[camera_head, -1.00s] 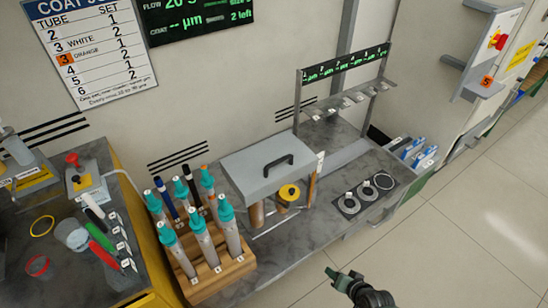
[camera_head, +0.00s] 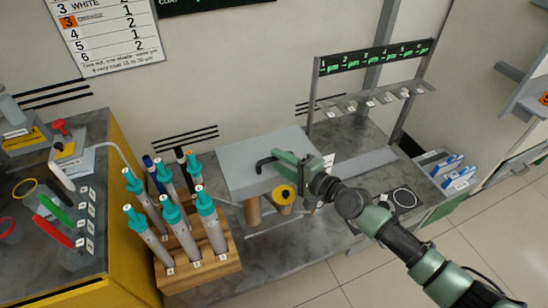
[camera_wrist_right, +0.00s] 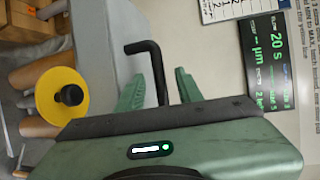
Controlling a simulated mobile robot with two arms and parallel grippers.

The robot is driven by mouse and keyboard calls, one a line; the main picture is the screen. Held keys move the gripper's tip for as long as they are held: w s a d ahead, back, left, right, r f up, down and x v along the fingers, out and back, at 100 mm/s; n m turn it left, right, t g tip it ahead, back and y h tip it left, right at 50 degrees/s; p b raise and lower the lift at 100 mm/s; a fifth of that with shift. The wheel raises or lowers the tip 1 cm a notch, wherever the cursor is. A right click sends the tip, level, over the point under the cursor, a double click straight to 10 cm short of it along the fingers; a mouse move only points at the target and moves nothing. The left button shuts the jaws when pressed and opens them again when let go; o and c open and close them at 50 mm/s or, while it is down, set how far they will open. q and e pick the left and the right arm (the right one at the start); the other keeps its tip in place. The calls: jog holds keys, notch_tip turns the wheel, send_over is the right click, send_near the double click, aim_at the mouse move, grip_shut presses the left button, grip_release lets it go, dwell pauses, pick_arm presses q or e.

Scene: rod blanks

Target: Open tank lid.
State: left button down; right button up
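The tank lid (camera_head: 240,152) is a light grey flat cover, lying closed on the tank at the middle of the bench in the head view. It also shows in the right wrist view (camera_wrist_right: 108,45). Its black handle (camera_head: 264,163) is partly hidden by my right gripper (camera_head: 288,158) in the head view. In the right wrist view the handle (camera_wrist_right: 157,62) runs between the two green fingers (camera_wrist_right: 159,90), with gaps visible on both sides. The right gripper is open around the handle. My left gripper is not in view.
A wooden rack (camera_head: 205,268) of teal-capped tubes stands left of the tank. A yellow disc with a black knob (camera_head: 284,195) sits below the lid's front. A rack with a numbered display (camera_head: 372,60) stands behind at right. A yellow-sided bench (camera_head: 128,190) is at left.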

aim_at(268, 155)
jog(key=shift+x, duration=1.4)
jog(key=shift+d+f, duration=0.1)
grip_shut()
